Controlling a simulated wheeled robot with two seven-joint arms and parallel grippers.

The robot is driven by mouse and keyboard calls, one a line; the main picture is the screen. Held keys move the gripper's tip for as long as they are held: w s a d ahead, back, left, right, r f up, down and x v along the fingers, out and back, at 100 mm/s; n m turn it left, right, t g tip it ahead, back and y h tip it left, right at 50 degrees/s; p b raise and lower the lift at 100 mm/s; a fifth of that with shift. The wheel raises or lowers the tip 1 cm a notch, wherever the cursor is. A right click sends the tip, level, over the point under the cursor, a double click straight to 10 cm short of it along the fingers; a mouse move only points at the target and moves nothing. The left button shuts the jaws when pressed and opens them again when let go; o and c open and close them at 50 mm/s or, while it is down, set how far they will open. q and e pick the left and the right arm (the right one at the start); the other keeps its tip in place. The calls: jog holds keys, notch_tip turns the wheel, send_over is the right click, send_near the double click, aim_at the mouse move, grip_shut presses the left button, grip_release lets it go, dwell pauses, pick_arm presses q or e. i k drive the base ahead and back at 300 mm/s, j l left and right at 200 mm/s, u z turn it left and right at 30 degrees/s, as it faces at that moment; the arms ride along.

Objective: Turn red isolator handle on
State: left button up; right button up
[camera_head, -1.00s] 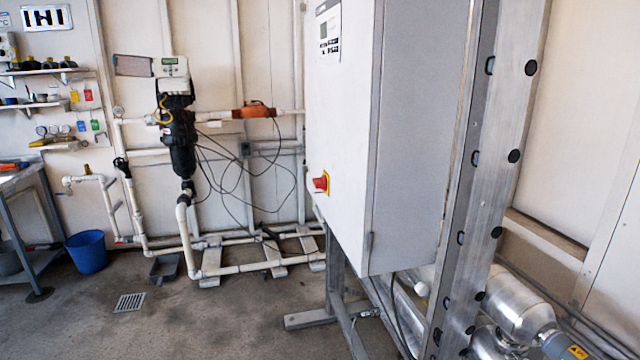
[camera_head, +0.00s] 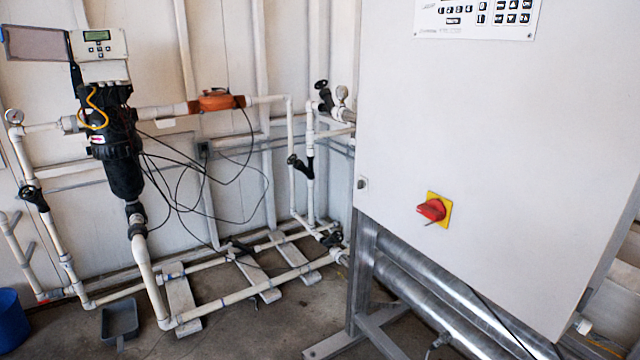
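The red isolator handle (camera_head: 431,209) sits on a yellow square plate (camera_head: 444,211) on the front of a white cabinet (camera_head: 510,130). The handle appears tilted, its left end a little lower than its right. Neither of my grippers is in view, and nothing touches the handle.
The cabinet stands on a metal frame (camera_head: 362,270), with silver tubes (camera_head: 430,300) beneath it. White pipework (camera_head: 250,290) and a black filter unit (camera_head: 122,165) stand along the back wall. A blue bucket (camera_head: 10,318) is at the far left. Some concrete floor shows at the front.

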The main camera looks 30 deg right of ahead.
aim_at(435, 209)
jog(key=i+z, duration=0.15)
jog(key=i, duration=0.35)
jog(key=i+j+z, duration=0.15)
jog(key=i, duration=0.35)
jog(key=i+j+z, duration=0.15)
jog(key=i, duration=0.35)
